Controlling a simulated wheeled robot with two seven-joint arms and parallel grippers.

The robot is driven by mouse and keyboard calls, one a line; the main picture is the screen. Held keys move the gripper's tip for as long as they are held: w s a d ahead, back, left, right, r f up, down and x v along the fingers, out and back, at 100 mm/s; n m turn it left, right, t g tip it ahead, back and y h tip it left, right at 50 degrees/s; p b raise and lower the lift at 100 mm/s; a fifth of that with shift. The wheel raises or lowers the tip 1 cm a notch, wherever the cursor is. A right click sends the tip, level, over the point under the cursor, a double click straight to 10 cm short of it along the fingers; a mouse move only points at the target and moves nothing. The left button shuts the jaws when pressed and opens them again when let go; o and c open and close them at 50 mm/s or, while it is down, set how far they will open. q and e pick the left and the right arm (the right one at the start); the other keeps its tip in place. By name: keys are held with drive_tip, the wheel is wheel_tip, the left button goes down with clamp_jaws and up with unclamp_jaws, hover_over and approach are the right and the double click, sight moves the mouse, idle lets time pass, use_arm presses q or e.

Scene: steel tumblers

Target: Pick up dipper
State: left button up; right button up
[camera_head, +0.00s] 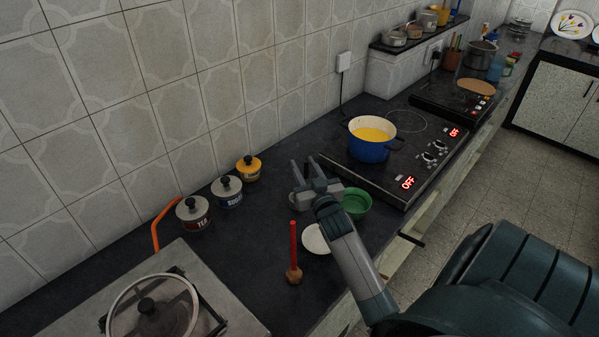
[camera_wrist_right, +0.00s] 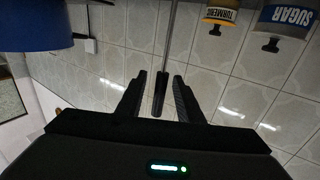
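In the right wrist view, a thin steel rod with a black grip (camera_wrist_right: 161,95), which looks like the dipper's handle, runs between my right gripper's fingers (camera_wrist_right: 158,98). The fingers are apart, with a gap on each side of the grip. I cannot tell how deep between them it lies. In the head view my right gripper (camera_head: 308,166) is over the counter, left of the blue pot. A grey metal shape (camera_head: 296,202) shows beside the gripper, partly hidden; I cannot tell if it is part of the dipper. My left gripper is not in view.
The blue pot (camera_head: 369,146) with yellow contents stands on the black cooktop (camera_head: 420,165). A green bowl (camera_head: 357,204), white dish (camera_head: 316,239) and red-handled wooden tool (camera_head: 293,252) are close by. Several lidded jars (camera_head: 228,192) line the tiled wall. A lidded pan (camera_head: 150,312) is at lower left.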

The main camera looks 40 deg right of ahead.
drive_tip(key=shift+x, duration=1.05)
clamp_jaws()
